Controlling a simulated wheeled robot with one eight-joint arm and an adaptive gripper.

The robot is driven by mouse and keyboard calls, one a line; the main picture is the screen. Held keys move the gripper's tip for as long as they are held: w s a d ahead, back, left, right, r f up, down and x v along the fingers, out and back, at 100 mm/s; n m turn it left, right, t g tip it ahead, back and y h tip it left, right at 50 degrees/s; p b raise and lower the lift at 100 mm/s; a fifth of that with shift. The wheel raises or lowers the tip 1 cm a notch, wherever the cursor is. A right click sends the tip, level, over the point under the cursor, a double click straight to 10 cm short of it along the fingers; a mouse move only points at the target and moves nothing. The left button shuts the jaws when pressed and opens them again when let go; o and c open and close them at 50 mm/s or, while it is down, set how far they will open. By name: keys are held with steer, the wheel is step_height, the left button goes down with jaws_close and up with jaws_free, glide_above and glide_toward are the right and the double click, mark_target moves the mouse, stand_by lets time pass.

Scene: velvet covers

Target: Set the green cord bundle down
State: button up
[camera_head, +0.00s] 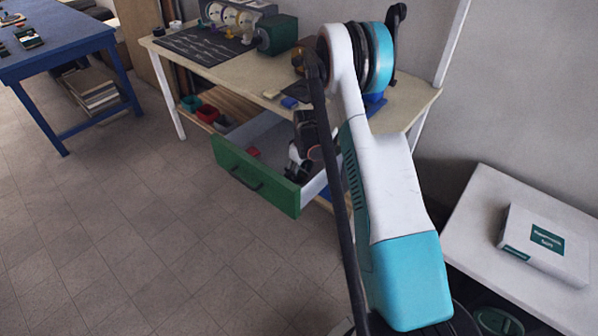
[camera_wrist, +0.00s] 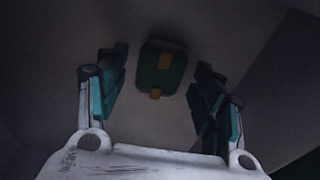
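The green cord bundle (camera_wrist: 174,76), with orange bands, shows in the dark wrist view just ahead of my gripper. In the head view my gripper (camera_head: 298,170) is down inside the pulled-out drawer with the green front (camera_head: 255,180). The bundle cannot be made out in the head view. The surface under it looks plain and grey; whether it rests there is hard to tell.
The drawer hangs under a pale workbench (camera_head: 225,70) that bears a machine (camera_head: 240,22) and a dark mat (camera_head: 203,45). A small red item (camera_head: 253,152) is in the drawer. A blue table (camera_head: 60,52) stands left, a white table (camera_head: 480,230) right. Floor at left is clear.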

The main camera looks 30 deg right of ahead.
mark_target(302, 176)
step_height(302, 176, up, 12)
steer(key=s+p, duration=0.1)
steer(key=p, duration=0.3)
steer(key=shift+s+d, duration=0.2)
steer(key=shift+d, duration=0.05)
steer(key=shift+r, duration=0.1)
stand_by(1.1)
